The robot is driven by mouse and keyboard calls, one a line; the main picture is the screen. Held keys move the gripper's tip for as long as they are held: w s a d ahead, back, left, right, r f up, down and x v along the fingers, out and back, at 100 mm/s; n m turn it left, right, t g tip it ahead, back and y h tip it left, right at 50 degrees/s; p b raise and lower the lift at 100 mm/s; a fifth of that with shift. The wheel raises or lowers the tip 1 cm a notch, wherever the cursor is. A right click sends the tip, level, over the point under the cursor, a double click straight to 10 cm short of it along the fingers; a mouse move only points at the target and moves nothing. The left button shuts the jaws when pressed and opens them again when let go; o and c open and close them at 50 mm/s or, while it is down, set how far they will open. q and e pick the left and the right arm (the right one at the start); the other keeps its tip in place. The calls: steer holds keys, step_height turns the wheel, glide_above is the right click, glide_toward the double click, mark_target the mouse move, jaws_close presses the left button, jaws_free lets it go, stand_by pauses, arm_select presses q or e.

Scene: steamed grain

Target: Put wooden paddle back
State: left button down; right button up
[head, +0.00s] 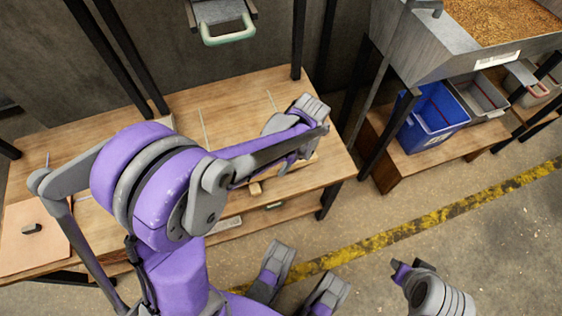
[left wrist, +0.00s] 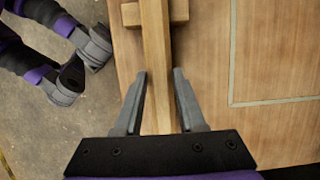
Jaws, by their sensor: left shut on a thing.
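The wooden paddle (left wrist: 155,40) is a pale wooden bar with a short crosspiece at the top of the left wrist view. My left gripper (left wrist: 161,75) is shut on the bar, one finger along each side. The bar runs near the edge of the wooden table (left wrist: 275,60); I cannot tell if it touches the top. In the head view my left arm covers most of the paddle, and only a small piece of pale wood (head: 255,188) shows by the front edge of the table (head: 240,105).
Dark posts stand behind the table. A metal drawer with a pale green handle (head: 228,32) is above it. A board with a small dark object (head: 32,229) lies at the left. A blue bin (head: 432,118) and a grain trough (head: 505,20) are at the right. Open floor lies in front.

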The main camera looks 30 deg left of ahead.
arm_select(q)
steer(key=shift+f, duration=0.3)
arm_select(e)
steer(key=shift+f, duration=0.2)
arm_select(q)
steer(key=shift+c, duration=2.1)
jaws_free()
steer(key=shift+w+r, duration=0.1)
steer(key=p+v, duration=0.2)
steer(key=v, duration=0.8)
steer(key=shift+r, duration=0.35)
arm_select(e)
step_height(320, 180, up, 4)
steer(key=shift+s+f, duration=0.1)
steer(key=shift+f, duration=0.15)
arm_select(q)
steer(key=shift+w, duration=0.1)
steer(key=s+d+n+t+h, duration=0.15)
steer(key=s+n+t, duration=0.6)
steer(key=s, duration=0.75)
step_height(320, 180, up, 17)
steer(key=w+p, duration=0.2)
steer(key=p, duration=1.4)
steer(key=shift+w+a+r+h+p, duration=0.25)
steer(key=shift+w+h+p, duration=0.1)
steer(key=shift+w+h, duration=0.1)
arm_select(e)
step_height(320, 180, up, 18)
steer(key=w+t, duration=0.1)
steer(key=w, duration=0.1)
